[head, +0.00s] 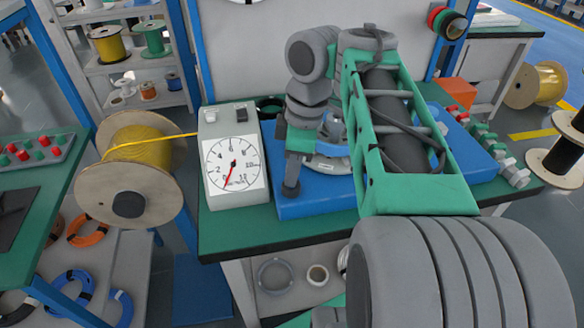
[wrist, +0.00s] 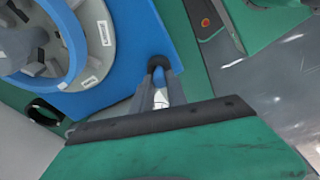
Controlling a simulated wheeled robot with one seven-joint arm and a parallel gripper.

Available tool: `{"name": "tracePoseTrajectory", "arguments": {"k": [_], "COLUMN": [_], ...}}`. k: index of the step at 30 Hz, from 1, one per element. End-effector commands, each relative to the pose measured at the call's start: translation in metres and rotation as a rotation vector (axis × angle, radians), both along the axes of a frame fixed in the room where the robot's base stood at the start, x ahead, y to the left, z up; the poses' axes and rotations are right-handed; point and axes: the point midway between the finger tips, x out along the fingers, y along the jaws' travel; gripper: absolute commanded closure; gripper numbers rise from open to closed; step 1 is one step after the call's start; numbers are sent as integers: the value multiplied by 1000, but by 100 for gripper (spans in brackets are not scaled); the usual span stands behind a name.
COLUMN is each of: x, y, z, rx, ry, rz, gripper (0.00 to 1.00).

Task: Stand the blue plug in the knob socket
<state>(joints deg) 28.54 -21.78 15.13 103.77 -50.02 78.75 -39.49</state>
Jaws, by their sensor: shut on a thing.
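My gripper (wrist: 158,68) points down near the edge of the blue machine base (wrist: 120,75) in the wrist view. Its dark fingers are shut on a small blue piece, the blue plug (wrist: 159,74), mostly hidden between them. A pale strip shows between the fingers behind it. In the head view my gripper (head: 291,188) is over the front of the base, and the plug cannot be made out. A round grey and blue labelled part (wrist: 75,45) stands left of the gripper in the wrist view. I cannot tell which part is the knob socket.
A gauge box (head: 231,155) with a round dial stands left of the base on the green table. A spool of yellow cable (head: 140,160) is further left. Several grey and coloured pieces (head: 490,145) line the base's right side. My arm covers much of the machine.

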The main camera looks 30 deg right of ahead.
Motion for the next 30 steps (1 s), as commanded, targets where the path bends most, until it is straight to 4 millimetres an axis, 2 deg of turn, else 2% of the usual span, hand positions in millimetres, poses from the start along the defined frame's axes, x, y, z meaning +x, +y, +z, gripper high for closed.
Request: {"name": "tracePoseTrajectory", "arguments": {"k": [22,23,30], "x": [0,0,0], "y": [0,0,0], "z": [-8,-8,-8], "rx": [0,0,0], "ry": [0,0,0], "rz": [0,0,0], "gripper": [100,81,61]}}
